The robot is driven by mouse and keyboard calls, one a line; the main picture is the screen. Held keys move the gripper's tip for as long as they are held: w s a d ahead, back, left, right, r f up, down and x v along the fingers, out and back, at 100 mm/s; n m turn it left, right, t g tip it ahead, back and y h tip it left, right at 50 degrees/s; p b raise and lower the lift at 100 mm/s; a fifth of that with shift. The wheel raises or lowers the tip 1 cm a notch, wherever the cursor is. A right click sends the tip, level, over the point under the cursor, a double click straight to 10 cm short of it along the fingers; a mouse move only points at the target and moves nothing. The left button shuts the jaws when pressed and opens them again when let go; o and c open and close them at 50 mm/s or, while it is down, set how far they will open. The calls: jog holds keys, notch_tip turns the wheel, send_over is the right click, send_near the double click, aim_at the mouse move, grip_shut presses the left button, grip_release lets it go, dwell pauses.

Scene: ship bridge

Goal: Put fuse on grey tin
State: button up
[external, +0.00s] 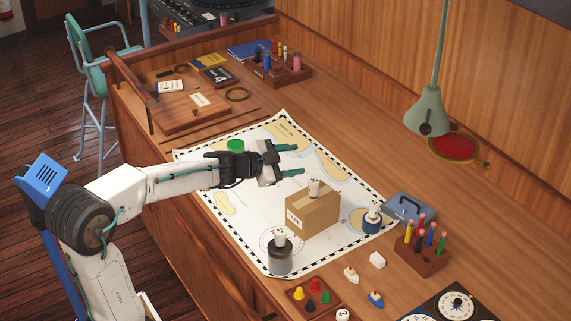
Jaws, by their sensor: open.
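My gripper (291,160) is open and empty above the chart, its two green-tipped fingers pointing right. A grey tin (280,262), round with a dark top, stands on the chart's near edge, with a small pale cylinder (280,239) upright on it. A similar pale cylinder (314,188) stands on a cardboard box (312,214), just below and right of my gripper in the picture. A third pale piece (374,207) stands on a round blue tin (371,219) at the right. Which of these is the fuse I cannot tell at this size.
The chart (227,202) covers the middle of the wooden desk. A green round object (235,146) shows behind my wrist. At right are a blue-grey case (404,209), a pen block (421,259) and a hanging lamp (427,112). Small game pieces lie in front.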

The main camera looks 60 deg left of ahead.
jog(key=s+d+f+n+g, duration=0.2)
jog(key=s+d+f+g, duration=0.2)
jog(key=s, duration=0.8)
jog(key=s+d+f+n+g, duration=0.3)
jog(key=s+d+f+g, duration=0.2)
jog(key=s, duration=0.7)
jog(key=s+d+f+n+g+y, duration=0.1)
jog(key=s+d+f+g, duration=0.3)
jog(key=s, duration=0.8)
notch_tip(320, 180, down, 2)
jog(key=shift+s+d+f+n+g, duration=0.2)
jog(key=shift+d+n+g, duration=0.2)
jog(key=shift+n, duration=0.5)
